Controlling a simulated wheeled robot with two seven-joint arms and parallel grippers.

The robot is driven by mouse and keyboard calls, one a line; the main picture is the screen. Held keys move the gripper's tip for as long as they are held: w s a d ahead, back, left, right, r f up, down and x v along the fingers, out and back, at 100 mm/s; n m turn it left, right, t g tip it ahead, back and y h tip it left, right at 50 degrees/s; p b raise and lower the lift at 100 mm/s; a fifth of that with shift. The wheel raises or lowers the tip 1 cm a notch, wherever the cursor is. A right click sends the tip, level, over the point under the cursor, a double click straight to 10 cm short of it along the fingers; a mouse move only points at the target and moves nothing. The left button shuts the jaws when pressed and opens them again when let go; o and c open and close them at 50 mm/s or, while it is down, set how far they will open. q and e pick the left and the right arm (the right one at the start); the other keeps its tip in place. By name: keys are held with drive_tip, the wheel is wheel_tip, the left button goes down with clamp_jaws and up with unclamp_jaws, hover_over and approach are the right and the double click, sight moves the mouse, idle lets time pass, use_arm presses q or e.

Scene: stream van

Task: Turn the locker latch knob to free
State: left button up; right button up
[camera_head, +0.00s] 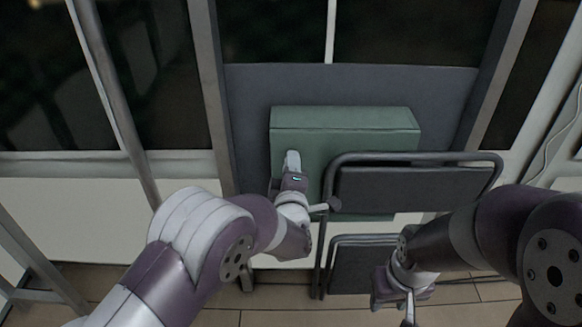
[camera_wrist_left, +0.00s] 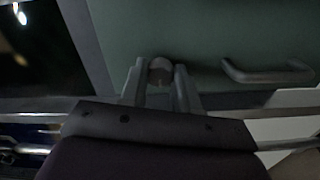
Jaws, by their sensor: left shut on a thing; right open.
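The green locker (camera_head: 345,120) stands against the back wall, behind a dark folding chair. My left gripper (camera_head: 292,160) reaches its front near the left side. In the left wrist view, a small round grey latch knob (camera_wrist_left: 160,70) sits between the fingertips of my left gripper (camera_wrist_left: 158,82), which is shut on it. The knob is hidden by the gripper in the head view. A grey bar handle (camera_wrist_left: 268,74) is on the locker's green face to the right of the knob. My right gripper (camera_head: 408,308) is low at the lower right, open and away from the locker.
The dark folding chair (camera_head: 415,187) stands in front of the locker's right part, close to both arms. A metal pole (camera_head: 118,100) rises on the left. Dark windows line the back wall. Some tiled floor (camera_head: 200,316) is clear below.

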use_arm(q)
drive_tip(key=o, duration=1.1)
drive_tip(key=shift+c, duration=0.2)
drive_tip(key=s+p, duration=0.2)
drive_tip(key=s, duration=1)
drive_tip(key=shift+s, duration=0.35)
